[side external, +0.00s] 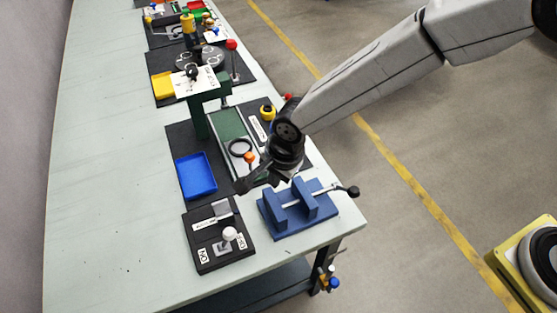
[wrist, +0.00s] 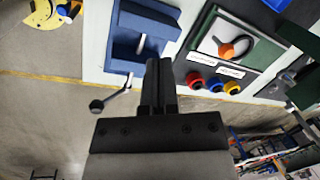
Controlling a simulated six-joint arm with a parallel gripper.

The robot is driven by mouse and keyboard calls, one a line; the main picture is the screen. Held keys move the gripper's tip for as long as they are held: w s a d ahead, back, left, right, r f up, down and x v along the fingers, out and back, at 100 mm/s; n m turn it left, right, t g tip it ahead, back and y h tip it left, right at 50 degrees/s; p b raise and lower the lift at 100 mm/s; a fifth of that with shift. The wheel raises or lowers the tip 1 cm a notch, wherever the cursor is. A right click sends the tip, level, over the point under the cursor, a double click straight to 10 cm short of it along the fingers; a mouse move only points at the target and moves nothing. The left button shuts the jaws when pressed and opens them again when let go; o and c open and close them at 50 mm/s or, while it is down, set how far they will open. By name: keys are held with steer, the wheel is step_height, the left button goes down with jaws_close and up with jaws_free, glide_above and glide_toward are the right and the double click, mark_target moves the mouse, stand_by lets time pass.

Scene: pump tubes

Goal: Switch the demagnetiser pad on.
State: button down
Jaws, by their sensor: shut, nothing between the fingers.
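The demagnetiser pad is a black box (side external: 207,262) at the near end of the bench in the side external view. It carries a grey plate, a white strip label and a switch lever with a white ball knob (side external: 229,233). Small white labels sit either side of the lever; the left one appears to read ON, the right one is too small to read surely. I cannot tell which way the lever leans. My gripper (side external: 243,185) is shut and empty, above and behind the pad, apart from it. Its closed fingers show in the wrist view (wrist: 158,80); the pad does not.
A blue vice (side external: 298,208) with a black-ended handle stands right of the pad. A blue tray (side external: 196,176) lies behind the pad. A green-topped station (side external: 228,125) with an orange knob is behind my gripper. The bench left of the pad is clear.

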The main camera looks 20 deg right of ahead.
mark_target(227, 240)
steer(key=shift+m, duration=0.7)
steer(key=a, duration=0.1)
steer(key=s+a+f, duration=0.1)
steer(key=a, duration=0.2)
steer(key=shift+s+a+f, duration=0.15)
steer(key=shift+a+f, duration=0.05)
steer(key=shift+f, duration=0.2)
steer(key=shift+f, duration=0.15)
steer(key=x, duration=0.9)
steer(key=shift+f, duration=0.35)
steer(key=shift+s+a+r, duration=0.2)
steer(key=shift+s+a, duration=0.05)
steer(key=shift+a, duration=0.25)
steer(key=shift+s+a+r, duration=0.2)
steer(key=shift+a, duration=0.3)
steer(key=shift+s+a+r, duration=0.4)
steer(key=shift+a, duration=0.35)
